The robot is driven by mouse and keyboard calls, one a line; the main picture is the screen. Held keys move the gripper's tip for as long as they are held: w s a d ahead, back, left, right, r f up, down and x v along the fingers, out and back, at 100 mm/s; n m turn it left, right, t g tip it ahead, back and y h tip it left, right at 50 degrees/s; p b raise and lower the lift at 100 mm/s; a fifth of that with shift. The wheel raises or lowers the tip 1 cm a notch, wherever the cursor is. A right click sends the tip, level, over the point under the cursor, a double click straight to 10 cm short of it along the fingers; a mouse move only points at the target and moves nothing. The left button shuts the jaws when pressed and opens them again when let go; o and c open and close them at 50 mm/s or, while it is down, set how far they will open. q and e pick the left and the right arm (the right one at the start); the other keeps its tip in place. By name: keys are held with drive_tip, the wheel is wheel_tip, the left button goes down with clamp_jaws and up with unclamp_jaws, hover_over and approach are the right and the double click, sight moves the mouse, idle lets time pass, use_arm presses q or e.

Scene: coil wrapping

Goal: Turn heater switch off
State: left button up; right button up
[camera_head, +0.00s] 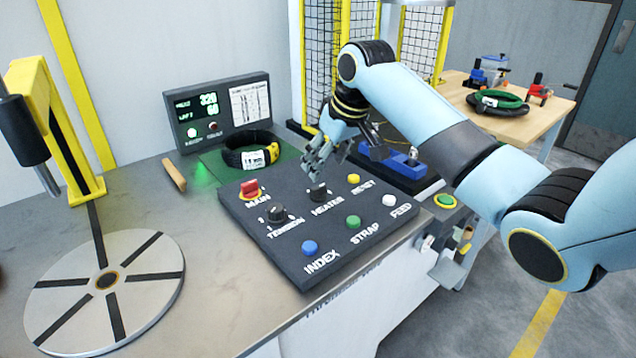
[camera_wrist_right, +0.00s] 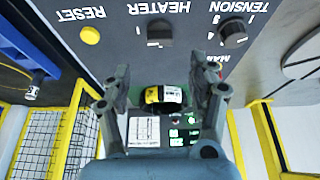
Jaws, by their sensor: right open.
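The heater switch (camera_head: 318,192) is a black rotary knob above its HEATER label on the dark control panel (camera_head: 285,262). It also shows in the right wrist view (camera_wrist_right: 159,32), upside down, ahead of the fingertips. My right gripper (camera_head: 322,172) is above and just behind the knob, its fingers pointing down toward the panel. In the right wrist view its two fingers (camera_wrist_right: 165,82) are spread apart with nothing between them, and the knob lies beyond the tips. Whether a finger touches the knob cannot be told. My left gripper is not in view.
The red MAIN switch (camera_head: 250,189), black TENSION knob (camera_head: 277,213) and yellow RESET button (camera_head: 353,179) sit close around. Blue, green and white buttons line the front. A display box (camera_head: 218,112) and black coil (camera_head: 249,150) stand behind; a round turntable (camera_head: 105,290) is left.

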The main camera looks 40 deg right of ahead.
sight(318, 186)
drive_tip(key=x, duration=0.7)
drive_tip(key=shift+w+f, duration=0.15)
drive_tip(key=shift+f, duration=0.2)
drive_tip(key=c, duration=1.2)
drive_tip(key=shift+o, duration=0.2)
